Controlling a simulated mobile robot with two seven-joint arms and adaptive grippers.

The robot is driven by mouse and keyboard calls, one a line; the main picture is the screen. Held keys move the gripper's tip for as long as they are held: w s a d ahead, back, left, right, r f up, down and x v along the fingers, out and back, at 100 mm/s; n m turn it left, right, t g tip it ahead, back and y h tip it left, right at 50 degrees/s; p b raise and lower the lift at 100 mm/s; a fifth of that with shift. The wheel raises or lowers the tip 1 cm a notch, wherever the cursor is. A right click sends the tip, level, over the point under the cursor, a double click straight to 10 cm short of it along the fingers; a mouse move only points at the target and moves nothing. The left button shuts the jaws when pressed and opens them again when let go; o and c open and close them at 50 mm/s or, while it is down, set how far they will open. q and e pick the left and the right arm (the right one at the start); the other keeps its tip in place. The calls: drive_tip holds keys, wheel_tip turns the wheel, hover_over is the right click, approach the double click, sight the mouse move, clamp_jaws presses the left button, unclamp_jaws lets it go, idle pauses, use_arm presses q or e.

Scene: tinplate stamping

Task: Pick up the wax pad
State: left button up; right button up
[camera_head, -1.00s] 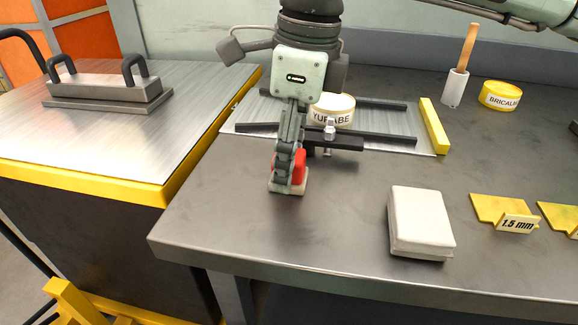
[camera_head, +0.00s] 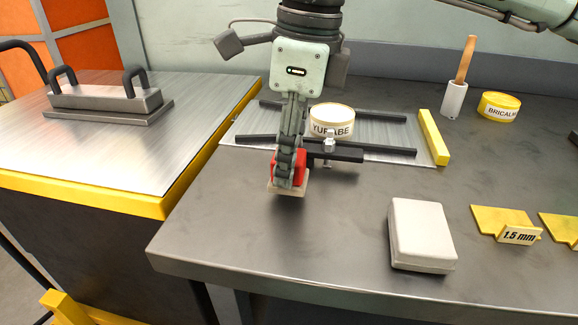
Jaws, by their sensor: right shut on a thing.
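The wax pad (camera_head: 302,184) has a red grip on a pale, squarish base. It shows in the middle of the head view, at the front side of the tinplate sheet. My right gripper (camera_head: 287,168) points down and is shut on the red grip, hiding part of it. The base appears slightly above the workbench, with a soft shadow below it. My left gripper is not in view.
Behind the pad, the metal sheet (camera_head: 240,130) carries dark bars and a YURABE tin (camera_head: 332,114). A white block (camera_head: 422,232) and yellow gauges (camera_head: 490,218) lie to the right. The bench front (camera_head: 330,245) is clear.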

sight(276, 154)
drive_tip(key=r, duration=0.1)
drive_tip(key=a+r, duration=0.1)
drive_tip(key=r, duration=0.1)
drive_tip(key=shift+a, duration=0.15)
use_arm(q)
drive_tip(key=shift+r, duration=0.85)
use_arm(e)
drive_tip(key=a+r, duration=0.6)
drive_tip(key=a, duration=0.4)
drive_tip(key=shift+w+a, duration=0.2)
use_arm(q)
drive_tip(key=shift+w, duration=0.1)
use_arm(e)
drive_tip(key=o, duration=0.5)
drive_tip(key=c, duration=0.3)
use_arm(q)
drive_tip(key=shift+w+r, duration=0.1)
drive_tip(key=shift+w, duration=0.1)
use_arm(e)
drive_tip(key=shift+w+d+r, duration=0.1)
drive_tip(key=shift+c, duration=0.2)
